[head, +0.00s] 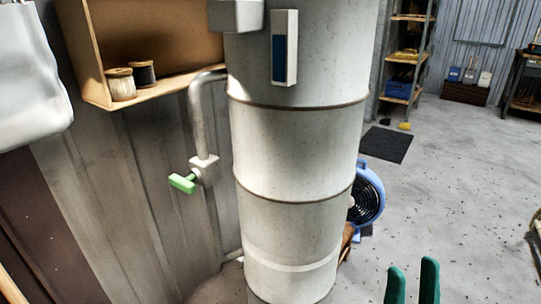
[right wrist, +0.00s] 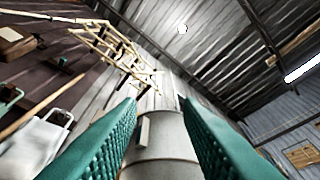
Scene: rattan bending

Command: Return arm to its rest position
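My right gripper (head: 413,264) shows as two green fingertips at the bottom edge of the head view, right of a tall grey cylinder (head: 293,150). The fingers point up and have a gap between them with nothing in it. In the right wrist view the same gripper (right wrist: 158,98) has its two ribbed green fingers spread apart. The cylinder (right wrist: 162,135) shows beyond them, in the gap, and I see no contact. The rest of my right arm is out of view. My left gripper is not in view.
A pipe (head: 198,120) with a green valve handle (head: 182,183) runs along the cylinder's left side. A wooden wall shelf (head: 165,85) holds two spools. A blue fan (head: 372,190) stands behind the cylinder at right. The concrete floor (head: 460,170) at right is mostly clear.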

